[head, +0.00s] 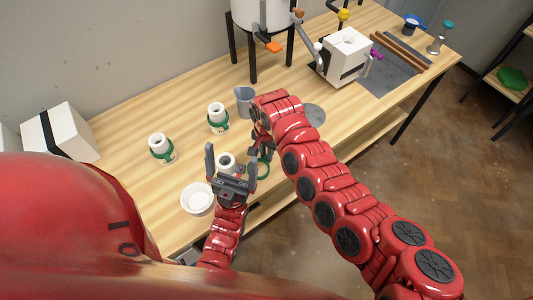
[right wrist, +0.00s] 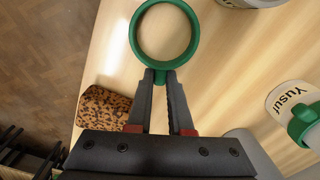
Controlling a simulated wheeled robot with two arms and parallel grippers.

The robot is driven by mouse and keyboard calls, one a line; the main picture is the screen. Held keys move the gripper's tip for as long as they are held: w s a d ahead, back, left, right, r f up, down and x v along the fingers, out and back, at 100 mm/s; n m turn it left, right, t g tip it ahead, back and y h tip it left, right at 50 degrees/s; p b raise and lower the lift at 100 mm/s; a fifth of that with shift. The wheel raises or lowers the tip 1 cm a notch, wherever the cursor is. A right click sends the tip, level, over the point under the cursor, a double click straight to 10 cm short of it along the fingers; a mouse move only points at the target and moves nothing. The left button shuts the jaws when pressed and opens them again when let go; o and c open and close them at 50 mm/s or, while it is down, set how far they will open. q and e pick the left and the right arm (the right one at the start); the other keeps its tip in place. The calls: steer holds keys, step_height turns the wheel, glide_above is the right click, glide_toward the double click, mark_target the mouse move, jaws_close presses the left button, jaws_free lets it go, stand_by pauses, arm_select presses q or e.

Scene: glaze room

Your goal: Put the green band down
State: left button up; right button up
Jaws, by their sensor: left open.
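The green band (head: 259,168) is a ring with a small tab, near the table's front edge. In the right wrist view the green band (right wrist: 190,42) shows its tab between my right gripper's fingertips (right wrist: 160,78). That gripper is shut on the tab; whether the ring touches the table I cannot tell. My left gripper (head: 231,165) is open, fingers up in the picture, in front of a white cup (head: 226,159) that it partly hides. Two more white cups, one at the left (head: 160,140) and one behind (head: 216,107), wear green bands.
A white bowl (head: 196,198) stands left of my left gripper. A grey jug (head: 244,101) and a grey disc (head: 314,116) are further back. A spotted brown object (right wrist: 103,108) lies near the table edge. The table's left middle (head: 125,185) is bare.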

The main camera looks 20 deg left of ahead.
steer(key=o, duration=0.4)
steer(key=shift+o, duration=0.2)
steer(key=shift+r, duration=0.2)
steer(key=shift+w+r, duration=0.1)
steer(key=shift+r, duration=0.1)
step_height(320, 180, up, 12)
steer(key=b, duration=0.1)
steer(key=shift+f, duration=0.25)
